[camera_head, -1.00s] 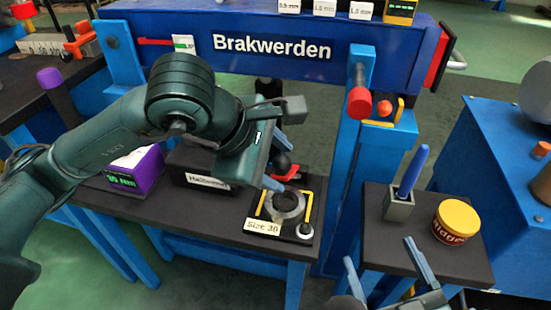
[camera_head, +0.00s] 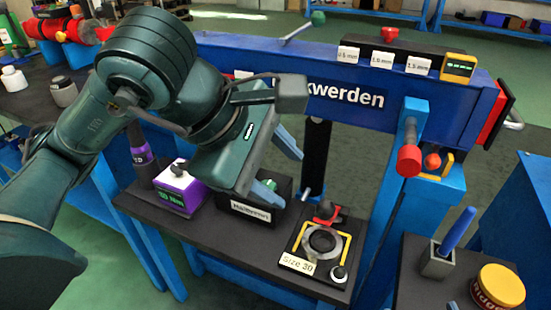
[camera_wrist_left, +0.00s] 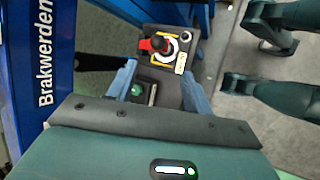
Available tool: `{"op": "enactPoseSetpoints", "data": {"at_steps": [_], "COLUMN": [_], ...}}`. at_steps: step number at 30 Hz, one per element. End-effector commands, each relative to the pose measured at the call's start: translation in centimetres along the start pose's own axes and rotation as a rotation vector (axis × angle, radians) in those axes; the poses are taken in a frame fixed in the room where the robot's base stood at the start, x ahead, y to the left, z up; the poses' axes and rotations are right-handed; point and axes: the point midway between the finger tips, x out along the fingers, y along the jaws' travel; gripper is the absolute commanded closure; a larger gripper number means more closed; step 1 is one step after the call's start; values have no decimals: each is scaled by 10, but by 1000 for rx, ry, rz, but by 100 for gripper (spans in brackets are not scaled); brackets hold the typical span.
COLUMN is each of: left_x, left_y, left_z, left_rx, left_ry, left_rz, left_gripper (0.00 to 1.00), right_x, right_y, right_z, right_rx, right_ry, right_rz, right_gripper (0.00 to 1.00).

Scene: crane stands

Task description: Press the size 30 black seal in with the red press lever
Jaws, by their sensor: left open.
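The size 30 press station (camera_head: 285,262) stands on the dark shelf, with a "Size 30" label, yellow side bars and a metal ring around a round black part (camera_head: 322,241). I cannot tell how deep this black part sits. The red press lever (camera_head: 327,212) is at the station's back edge; it also shows in the left wrist view (camera_wrist_left: 146,44). My left gripper (camera_head: 279,167) is open and empty, above and left of the station, apart from the lever. In the left wrist view the station lies beyond its fingers (camera_wrist_left: 158,84).
A black "Halbwegs"-like labelled block (camera_head: 250,212) and a purple torque box (camera_head: 180,190) stand left of the station. A blue post with a red knob (camera_head: 409,160) rises to its right.

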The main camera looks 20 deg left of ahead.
Motion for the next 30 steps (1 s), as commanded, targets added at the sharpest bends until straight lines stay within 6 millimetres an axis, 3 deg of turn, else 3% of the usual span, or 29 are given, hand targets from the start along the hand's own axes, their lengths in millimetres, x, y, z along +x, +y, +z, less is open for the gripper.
{"op": "enactPoseSetpoints", "data": {"at_steps": [11, 15, 20, 24, 27, 30], "left_x": [-7, 0, 19, 12, -6, -25], "left_y": [0, -9, -54, -95, -103, -94], "left_z": [0, 6, 45, 95, 122, 136], "left_rx": [0, -10, -94, -295, -501, -755], "left_ry": [1, -44, -298, -642, -882, -1107], "left_rz": [0, -49, -302, -617, -824, -1010], "left_gripper": [50, 61, 74, 86, 94, 100], "right_x": [0, 0, 0, 0, 0, 0], "right_y": [0, 0, 0, 0, 0, 0], "right_z": [0, 0, 0, 0, 0, 0], "right_rx": [2, 2, 2, 2, 2, 2], "right_ry": [-4, -4, -4, -4, -4, -4], "right_rz": [0, 0, 0, 0, 0, 0], "right_gripper": [19, 19, 19, 19, 19, 19]}}
